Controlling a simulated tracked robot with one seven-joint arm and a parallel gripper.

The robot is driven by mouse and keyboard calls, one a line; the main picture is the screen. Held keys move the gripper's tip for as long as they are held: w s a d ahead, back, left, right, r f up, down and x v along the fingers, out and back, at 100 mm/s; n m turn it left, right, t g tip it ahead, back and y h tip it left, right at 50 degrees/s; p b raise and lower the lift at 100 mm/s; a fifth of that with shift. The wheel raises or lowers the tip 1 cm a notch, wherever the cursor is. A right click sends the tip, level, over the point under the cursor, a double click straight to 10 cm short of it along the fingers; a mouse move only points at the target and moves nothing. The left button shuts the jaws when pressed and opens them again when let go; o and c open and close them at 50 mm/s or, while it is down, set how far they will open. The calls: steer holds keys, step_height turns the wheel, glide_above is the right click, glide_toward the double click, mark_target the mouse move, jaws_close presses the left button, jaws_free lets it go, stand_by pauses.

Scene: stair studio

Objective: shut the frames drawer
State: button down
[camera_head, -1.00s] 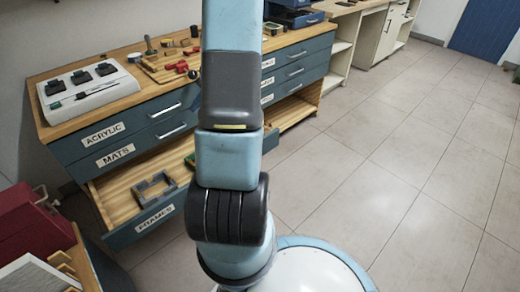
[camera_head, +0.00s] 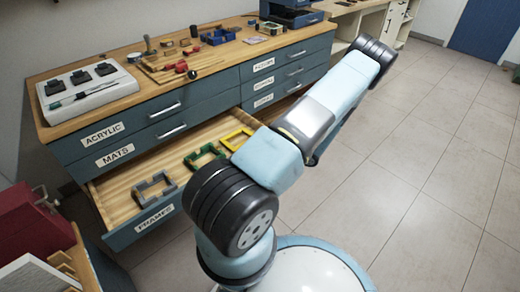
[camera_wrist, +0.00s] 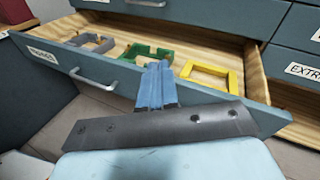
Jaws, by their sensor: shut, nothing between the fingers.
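The frames drawer (camera_head: 124,236), labelled FRAMES, is the bottom drawer of the blue-grey cabinet and stands pulled open. It holds a grey frame (camera_head: 157,187), a green frame (camera_head: 205,156) and a yellow frame (camera_head: 236,138) on its wooden bottom. In the wrist view, the drawer front (camera_wrist: 120,92) runs across the picture, with its metal handle (camera_wrist: 92,80) left of my gripper (camera_wrist: 158,68). My gripper's blue fingers are shut together and empty. They overlap the drawer front in the picture; I cannot tell whether they touch it. The head view does not show the fingers clearly.
The ACRYLIC drawer (camera_head: 140,119) and MATS drawer (camera_head: 147,141) above are closed. A wooden worktop (camera_head: 160,90) carries a white tray (camera_head: 92,93) and tools. A dark red box (camera_head: 30,222) stands at the lower left. Tiled floor (camera_head: 440,160) is clear to the right.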

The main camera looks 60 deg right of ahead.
steer(key=s+d+f+m+t+h, duration=0.1)
steer(key=s+d+f+m+h, duration=0.1)
steer(key=s+f+m+h, duration=0.65)
steer(key=w+d+f+n+y, duration=0.1)
steer(key=w+d, duration=0.2)
steer(key=w, duration=1.1)
steer(key=shift+w+f+y, duration=0.2)
steer(key=shift+w+y, duration=0.05)
steer(key=shift+y, duration=0.1)
steer(key=shift+d+n, duration=0.1)
steer(key=shift+n, duration=0.15)
